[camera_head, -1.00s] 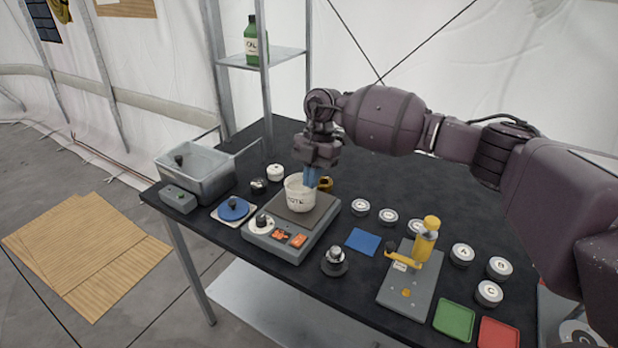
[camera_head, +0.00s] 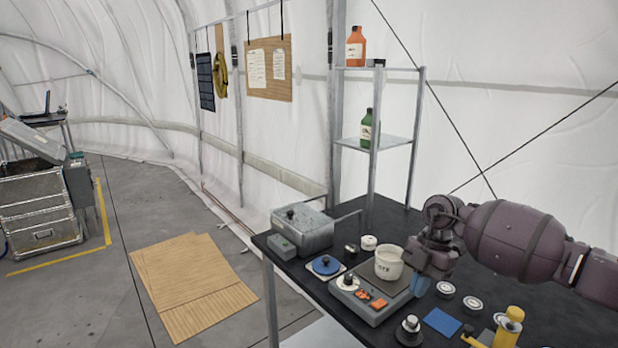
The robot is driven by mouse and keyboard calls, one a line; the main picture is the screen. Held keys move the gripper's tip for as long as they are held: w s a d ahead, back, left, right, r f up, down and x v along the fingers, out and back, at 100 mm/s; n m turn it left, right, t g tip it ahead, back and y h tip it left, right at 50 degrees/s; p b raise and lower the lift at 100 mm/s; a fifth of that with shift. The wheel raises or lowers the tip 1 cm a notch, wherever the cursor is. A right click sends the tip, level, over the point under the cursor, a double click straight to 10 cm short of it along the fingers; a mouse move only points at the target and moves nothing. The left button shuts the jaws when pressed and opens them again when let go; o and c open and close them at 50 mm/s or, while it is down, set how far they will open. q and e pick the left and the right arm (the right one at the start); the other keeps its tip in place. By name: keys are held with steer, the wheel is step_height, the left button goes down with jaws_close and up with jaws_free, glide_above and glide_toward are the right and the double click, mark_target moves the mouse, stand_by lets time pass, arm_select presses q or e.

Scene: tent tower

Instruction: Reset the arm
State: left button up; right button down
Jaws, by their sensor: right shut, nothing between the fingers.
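My right arm comes in from the right over the black table (camera_head: 368,214). My right gripper (camera_head: 420,286) points down with blue fingertips just right of the white cup (camera_head: 389,263). The fingers look shut and hold nothing. The cup stands upright on the grey hot plate device (camera_head: 372,300), which has a white dial and orange displays. I cannot tell whether the fingers touch the cup or the device. My left gripper is out of view.
A blue square (camera_head: 442,322), white-lidded jars (camera_head: 472,304) and a yellow-handled press (camera_head: 509,328) lie right. A shelf (camera_head: 385,142) holds bottles. Cardboard sheets (camera_head: 190,288) cover the floor left.

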steer(key=w+a+r+n+t+y, duration=0.1)
steer(key=a+r+n+t+y, duration=0.3)
steer(key=a+r+t+y, duration=0.9)
steer(key=s+d+f+m+t+h, duration=0.3)
steer(key=s+d+f+m+h, duration=0.15)
steer(key=f+m, duration=0.55)
steer(key=s+d+f+m+t+h, duration=0.35)
steer(key=f+m+h, duration=0.35)
steer(key=m, duration=0.4)
steer(key=s+d+f+m+g+h, duration=0.2)
steer(key=s+d+f+m, duration=0.1)
steer(key=s+f, duration=0.7)
steer(key=s+d+f+m+g+h, duration=0.2)
steer(key=s+d+f, duration=0.4)
steer(key=s+f, duration=0.4)
steer(key=s+m+g, duration=0.1)
steer(key=s+m, duration=0.1)
steer(key=s, duration=0.1)
steer(key=shift+s+d+f+m, duration=0.3)
steer(key=shift+s+f, duration=0.05)
steer(key=shift+s, duration=0.05)
